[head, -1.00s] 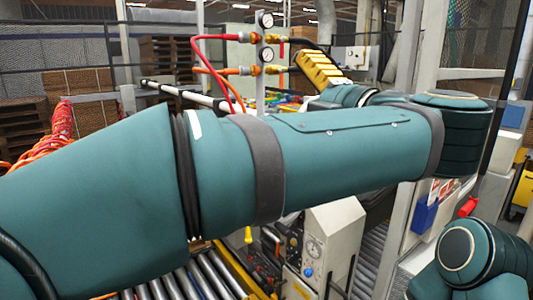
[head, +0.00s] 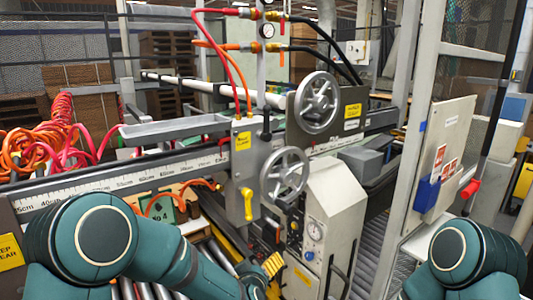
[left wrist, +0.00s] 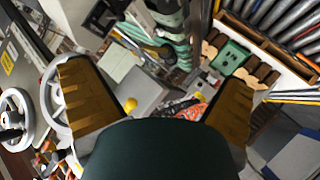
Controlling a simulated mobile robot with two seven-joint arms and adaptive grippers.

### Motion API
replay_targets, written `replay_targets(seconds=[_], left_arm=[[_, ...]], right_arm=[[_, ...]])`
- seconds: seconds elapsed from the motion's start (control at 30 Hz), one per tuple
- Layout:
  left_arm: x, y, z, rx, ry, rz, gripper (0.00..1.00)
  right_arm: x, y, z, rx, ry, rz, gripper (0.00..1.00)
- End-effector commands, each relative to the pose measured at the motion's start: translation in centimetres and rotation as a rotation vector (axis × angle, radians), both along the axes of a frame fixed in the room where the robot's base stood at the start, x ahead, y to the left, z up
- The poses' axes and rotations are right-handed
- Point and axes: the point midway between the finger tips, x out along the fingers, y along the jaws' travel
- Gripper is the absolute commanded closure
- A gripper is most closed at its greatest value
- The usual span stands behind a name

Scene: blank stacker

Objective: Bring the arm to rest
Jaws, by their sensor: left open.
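My left arm comes in at the lower left of the head view, its teal links bent low in front of the machine. My left gripper (head: 272,264), with yellow ribbed fingers, shows beside the lower front of the machine, partly hidden by the arm. In the left wrist view the two ribbed fingers of the left gripper (left wrist: 158,105) are spread wide with nothing held between them. Of my right arm only a teal joint shows at the lower right of the head view; its gripper is out of view.
Two handwheels, an upper one (head: 317,102) and a lower one (head: 284,173), stick out from the machine. A pale control cabinet (head: 322,225) stands close right of the gripper. A ruler rail (head: 120,177) crosses behind the arm. Red and orange hoses (head: 60,135) lie at left.

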Motion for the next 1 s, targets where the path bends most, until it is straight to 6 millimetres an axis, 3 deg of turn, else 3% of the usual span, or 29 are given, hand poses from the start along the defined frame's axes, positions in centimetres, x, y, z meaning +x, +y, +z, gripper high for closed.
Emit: replay_targets(seconds=[0.03, 0.2, 0.3, 0.4, 0.5, 0.6, 0.73, 1.0], left_arm=[[-1.5, 1.2, -4.0, 0.023, 0.084, -0.036, 0.0], [-8.7, 4.2, -14.6, 0.067, 0.371, -0.182, 0.0], [-13.9, 5.7, -19.4, 0.071, 0.54, -0.265, 0.0], [-18.9, 6.8, -22.7, 0.064, 0.684, -0.339, 0.0], [-22.8, 7.4, -24.5, 0.052, 0.788, -0.395, 0.0], [-25.1, 7.7, -25.4, 0.042, 0.85, -0.429, 0.0], [-26.1, 7.8, -25.6, 0.037, 0.876, -0.445, 0.0], [-26.0, 7.8, -25.6, 0.039, 0.873, -0.444, 0.0]], right_arm=[[0.0, 0.0, -0.8, -0.001, 0.001, 0.0, 0.53], [-0.1, 0.1, -2.2, -0.003, 0.003, 0.001, 0.53], [-0.1, 0.1, -2.9, -0.003, 0.004, 0.001, 0.53], [-0.2, 0.1, -3.5, -0.003, 0.005, 0.002, 0.53], [-0.2, 0.1, -3.9, -0.004, 0.005, 0.002, 0.53], [-0.2, 0.2, -4.1, -0.004, 0.005, 0.002, 0.53], [-0.2, 0.2, -4.2, -0.004, 0.005, 0.002, 0.53], [-0.2, 0.2, -4.1, -0.005, 0.005, 0.003, 0.53]])
